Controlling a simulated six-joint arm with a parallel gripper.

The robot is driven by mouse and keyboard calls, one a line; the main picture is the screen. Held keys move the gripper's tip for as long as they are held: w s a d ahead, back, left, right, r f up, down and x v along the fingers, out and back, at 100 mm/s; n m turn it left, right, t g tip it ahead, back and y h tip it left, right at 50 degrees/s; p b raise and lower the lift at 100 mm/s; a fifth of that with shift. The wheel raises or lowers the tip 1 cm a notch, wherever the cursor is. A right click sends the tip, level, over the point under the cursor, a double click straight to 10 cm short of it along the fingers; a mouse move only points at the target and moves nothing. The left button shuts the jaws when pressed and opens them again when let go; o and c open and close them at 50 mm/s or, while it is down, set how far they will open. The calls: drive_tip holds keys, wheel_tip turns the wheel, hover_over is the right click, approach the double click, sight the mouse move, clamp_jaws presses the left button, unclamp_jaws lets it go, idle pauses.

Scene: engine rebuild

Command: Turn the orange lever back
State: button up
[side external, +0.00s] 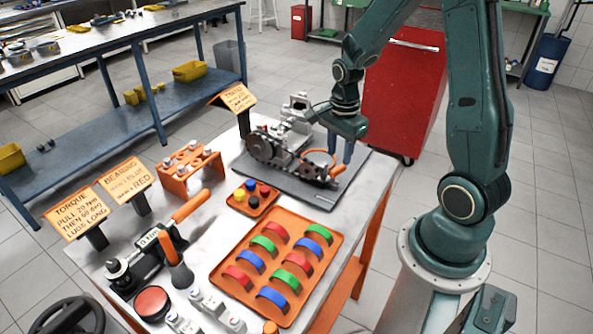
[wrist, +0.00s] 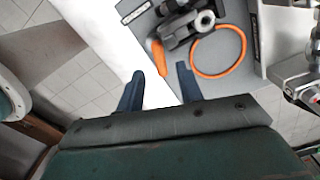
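An orange lever (side external: 338,170) sticks up at the right end of the dark engine assembly (side external: 285,157). It also shows in the wrist view as a short orange grip (wrist: 157,55) beside a grey metal part (wrist: 185,28). My gripper (side external: 340,155) points down just above this lever. In the wrist view my gripper (wrist: 160,72) is open, with its two blue fingers apart. The grip's near end appears in the gap between the fingertips, and I cannot tell whether either finger touches it.
The engine sits on a grey mat (side external: 350,180) near the table's far edge. An orange ring (wrist: 220,50) lies right of the lever. An orange tray (side external: 332,222) of coloured shells, a small peg tray (side external: 268,206) and a tool with an orange handle (side external: 190,207) stand nearer the camera.

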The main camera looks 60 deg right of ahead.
sight(338, 167)
drive_tip(key=shift+f, duration=2.15)
clamp_jaws()
